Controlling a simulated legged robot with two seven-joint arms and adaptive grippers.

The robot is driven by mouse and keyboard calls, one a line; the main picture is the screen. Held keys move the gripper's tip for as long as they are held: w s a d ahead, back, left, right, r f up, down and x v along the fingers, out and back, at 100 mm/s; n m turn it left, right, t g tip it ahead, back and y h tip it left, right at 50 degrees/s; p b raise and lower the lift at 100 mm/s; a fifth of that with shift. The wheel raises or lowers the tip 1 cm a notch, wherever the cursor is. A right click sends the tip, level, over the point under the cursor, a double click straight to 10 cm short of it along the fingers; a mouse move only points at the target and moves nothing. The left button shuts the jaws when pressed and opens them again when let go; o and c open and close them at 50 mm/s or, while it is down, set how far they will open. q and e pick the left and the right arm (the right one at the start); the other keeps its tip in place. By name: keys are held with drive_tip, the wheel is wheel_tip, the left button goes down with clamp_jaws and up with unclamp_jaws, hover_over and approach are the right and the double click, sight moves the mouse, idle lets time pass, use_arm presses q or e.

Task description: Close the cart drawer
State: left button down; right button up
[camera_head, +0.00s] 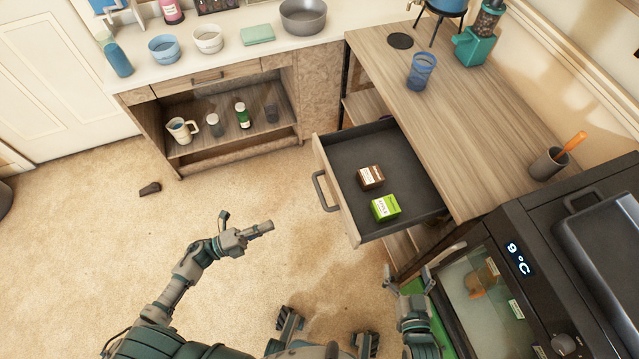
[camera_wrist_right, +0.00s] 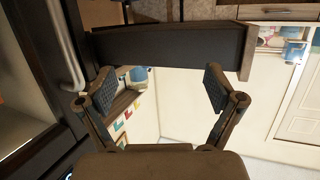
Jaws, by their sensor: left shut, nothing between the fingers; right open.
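The cart drawer (camera_head: 346,153) is pulled out from under the wooden cart top (camera_head: 455,110). Its front panel, with a dark handle (camera_head: 321,190), faces left. A brown box (camera_head: 370,177) and a green box (camera_head: 385,208) lie inside. My left gripper (camera_head: 266,227) is shut and empty, over the floor to the left of the handle and apart from it. My right gripper (camera_head: 408,279) is open, below the drawer in the picture, near the oven's edge. In the right wrist view its open fingers (camera_wrist_right: 160,88) show, with the drawer's dark side (camera_wrist_right: 170,45) beyond them.
A sideboard (camera_head: 215,85) with bowls and a pitcher stands at the back left. A blue cup (camera_head: 422,70) is on the cart top. A small dark object (camera_head: 150,188) lies on the otherwise open floor.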

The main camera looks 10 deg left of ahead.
use_arm(q)
drive_tip(key=x, duration=1.4)
drive_tip(key=shift+s+d+r+m+g+b, duration=0.2)
drive_tip(key=shift+d+r+m+g+b, duration=0.1)
drive_tip(key=shift+d, duration=0.1)
use_arm(e)
drive_tip(key=shift+w+r+t, duration=0.25)
drive_tip(key=shift+r+t, duration=0.2)
drive_tip(key=shift+r, duration=0.2)
drive_tip(key=shift+w+r+t, duration=0.2)
drive_tip(key=shift+r+t, duration=0.25)
drive_tip(key=shift+r, duration=0.15)
